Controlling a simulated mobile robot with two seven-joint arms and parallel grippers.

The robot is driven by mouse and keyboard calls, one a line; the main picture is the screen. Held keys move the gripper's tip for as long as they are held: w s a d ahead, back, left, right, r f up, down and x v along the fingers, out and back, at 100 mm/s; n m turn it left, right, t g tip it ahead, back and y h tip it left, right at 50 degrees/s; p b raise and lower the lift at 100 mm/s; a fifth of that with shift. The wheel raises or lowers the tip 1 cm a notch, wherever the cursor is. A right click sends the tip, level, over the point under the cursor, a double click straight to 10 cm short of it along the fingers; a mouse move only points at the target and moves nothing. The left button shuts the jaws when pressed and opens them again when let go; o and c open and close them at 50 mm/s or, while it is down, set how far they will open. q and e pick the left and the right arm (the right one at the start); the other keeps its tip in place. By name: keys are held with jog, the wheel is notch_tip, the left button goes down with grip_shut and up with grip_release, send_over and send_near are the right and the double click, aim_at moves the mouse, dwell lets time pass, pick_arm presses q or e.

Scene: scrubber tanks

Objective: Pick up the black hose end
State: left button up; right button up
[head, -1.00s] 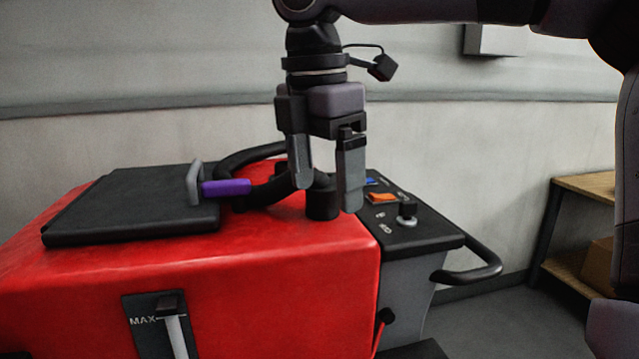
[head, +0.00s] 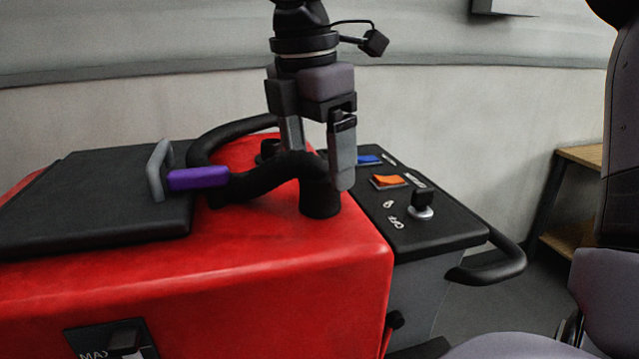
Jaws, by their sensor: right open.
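A black hose (head: 260,181) lies on top of the red scrubber tank (head: 265,245). A purple sleeve (head: 198,179) is at its left end, beside a grey handle-like piece (head: 158,171). On the right the hose bends down into a thick black upright cylinder (head: 320,197). My right gripper (head: 317,165) points down over this cylinder, open. Its left finger is partly hidden behind the hose. Its right finger shows at the cylinder's right edge. I cannot tell whether either finger touches. My left gripper is not in view.
A black lid (head: 95,205) covers the tank's left top. The control panel (head: 440,225), with blue and orange switches and a black knob, is right of the cylinder. A black handle bar (head: 495,270) sticks out right. A wooden shelf (head: 580,155) stands farther right, with a wall behind.

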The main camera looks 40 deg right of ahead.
jog(key=f, duration=0.4)
jog(key=shift+w+d, duration=0.1)
jog(key=shift+d, duration=0.3)
jog(key=c, duration=1.2)
notch_tip(320, 180, up, 10)
jog(key=shift+f+p, duration=0.1)
jog(key=shift+p, duration=0.45)
notch_tip(320, 180, up, 9)
jog(key=p, duration=0.3)
notch_tip(320, 180, up, 4)
jog(key=p, duration=0.4)
send_over(319, 173)
